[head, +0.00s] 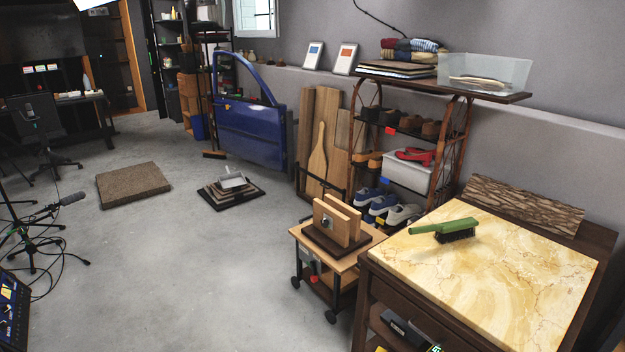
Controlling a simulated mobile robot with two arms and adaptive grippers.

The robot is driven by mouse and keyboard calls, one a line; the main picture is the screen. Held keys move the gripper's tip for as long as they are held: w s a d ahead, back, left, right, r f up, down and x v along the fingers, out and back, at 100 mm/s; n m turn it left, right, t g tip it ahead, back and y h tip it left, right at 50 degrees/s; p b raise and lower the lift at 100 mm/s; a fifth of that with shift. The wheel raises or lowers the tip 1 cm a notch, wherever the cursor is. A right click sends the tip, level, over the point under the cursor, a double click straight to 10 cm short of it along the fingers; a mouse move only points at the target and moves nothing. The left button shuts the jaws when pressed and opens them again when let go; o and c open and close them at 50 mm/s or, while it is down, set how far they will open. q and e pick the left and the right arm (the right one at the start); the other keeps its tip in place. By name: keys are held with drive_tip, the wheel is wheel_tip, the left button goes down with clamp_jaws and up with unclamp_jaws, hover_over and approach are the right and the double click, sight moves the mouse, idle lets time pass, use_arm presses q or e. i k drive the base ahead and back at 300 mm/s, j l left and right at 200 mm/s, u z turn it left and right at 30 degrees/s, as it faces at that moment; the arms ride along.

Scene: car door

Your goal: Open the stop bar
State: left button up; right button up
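A blue car door (252,135) stands upright against the back wall, left of the middle of the head view, with an empty window frame. A small yellow mark shows near its left edge. The stop bar cannot be made out; it is too small or hidden at this distance. Neither of my grippers is in the head view.
A dark stepped stand (230,203) and a brown mat (133,185) lie on the open grey floor. A wheeled cart (356,262), a shoe rack (405,130) and a marble-topped cabinet (500,285) with a green brush (443,228) fill the right. Cables (45,262) lie at left.

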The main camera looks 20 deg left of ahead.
sight(342, 190)
drive_tip(key=i+j+u, duration=0.65)
drive_tip(key=i, duration=0.3)
drive_tip(key=i+j+u, duration=0.15)
drive_tip(key=i+u, duration=0.2)
drive_tip(key=i, duration=0.15)
drive_tip(key=i+u, duration=0.35)
drive_tip(key=i, duration=0.15)
drive_tip(key=i+l+u, duration=0.2)
drive_tip(key=i, duration=2.1)
drive_tip(key=i+z, duration=0.8)
drive_tip(key=i+j+z, duration=0.25)
drive_tip(key=i+z, duration=0.15)
drive_tip(key=i, duration=0.1)
